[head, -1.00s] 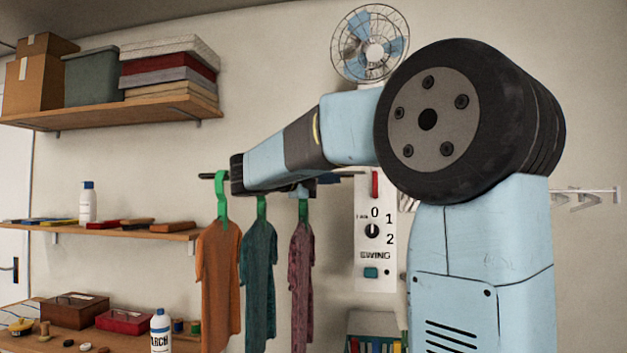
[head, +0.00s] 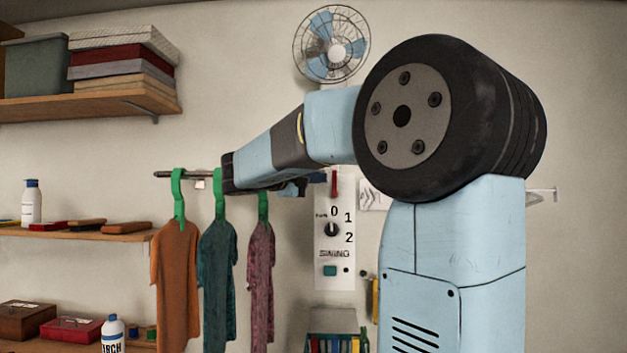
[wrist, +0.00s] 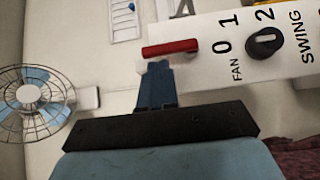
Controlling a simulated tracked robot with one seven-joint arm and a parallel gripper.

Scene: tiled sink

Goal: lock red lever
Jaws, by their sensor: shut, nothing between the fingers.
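The red lever (wrist: 171,48) is a bar across the end of a white control panel (wrist: 225,60) in the wrist view. In the head view it stands upright at the top of the panel (head: 334,255), as the red lever (head: 334,184). My gripper (wrist: 157,66) is shut and empty, its blue fingertips right beside the lever near its left half. I cannot tell whether they touch it. In the head view my arm hides most of the gripper. A black dial (wrist: 264,42) sits on the panel by the 0, 1 and 2 marks.
A blue-bladed fan (head: 331,45) is on the wall above the panel. Several shirts hang from a rail, the pink one (head: 261,275) close left of the panel. Shelves (head: 90,105) hold boxes at the left. A bin of books (head: 336,340) is below the panel.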

